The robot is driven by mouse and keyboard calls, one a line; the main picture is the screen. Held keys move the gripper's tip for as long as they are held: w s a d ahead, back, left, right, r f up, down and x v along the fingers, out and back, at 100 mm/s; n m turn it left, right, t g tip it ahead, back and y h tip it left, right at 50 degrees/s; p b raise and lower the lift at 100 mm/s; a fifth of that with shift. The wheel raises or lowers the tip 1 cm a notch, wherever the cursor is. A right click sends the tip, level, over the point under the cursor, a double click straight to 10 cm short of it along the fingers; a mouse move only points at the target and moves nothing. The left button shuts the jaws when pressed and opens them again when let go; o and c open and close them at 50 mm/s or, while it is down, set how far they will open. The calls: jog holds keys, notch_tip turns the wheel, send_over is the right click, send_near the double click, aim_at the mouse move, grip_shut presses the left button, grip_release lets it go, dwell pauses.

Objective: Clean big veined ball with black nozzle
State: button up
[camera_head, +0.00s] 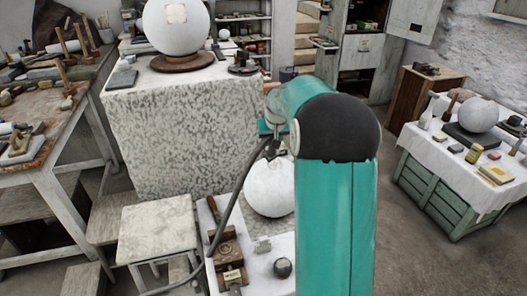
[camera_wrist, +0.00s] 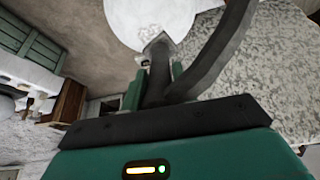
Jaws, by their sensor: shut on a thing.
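A white ball (camera_head: 268,190) with faint grey marks rests on a pale table in the head view, partly hidden by my arm; its veining is hard to make out. A white ball, apparently the same one, fills the top of the wrist view (camera_wrist: 140,14). My gripper (camera_head: 271,141) is just above it, shut on the black nozzle (camera_wrist: 158,68), from which a dark hose runs. The nozzle's tip overlaps the ball's lower edge in the wrist view; I cannot tell whether they touch.
A larger white ball (camera_head: 178,30) with a square patch sits on a wooden turntable (camera_head: 180,62) on a speckled plinth (camera_head: 180,130). A ball (camera_head: 480,114) stands on the cloth-covered crate at right.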

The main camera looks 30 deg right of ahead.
aim_at(275, 156)
jog(key=shift+d+r, duration=0.1)
jog(key=shift+r, duration=0.35)
jog(key=shift+w+d+f, duration=0.1)
jog(key=shift+w+d, duration=0.1)
jog(key=shift+w, duration=0.05)
jog(key=shift+s+f, duration=0.2)
jog(key=shift+f, duration=0.1)
jog(key=shift+w+d+f, duration=0.1)
jog(key=shift+f, duration=0.85)
jog(key=shift+w+d+f, duration=0.15)
jog(key=shift+f, duration=0.8)
jog(key=shift+w+d+f, duration=0.1)
jog(key=shift+f, duration=1)
jog(key=shift+s, duration=0.1)
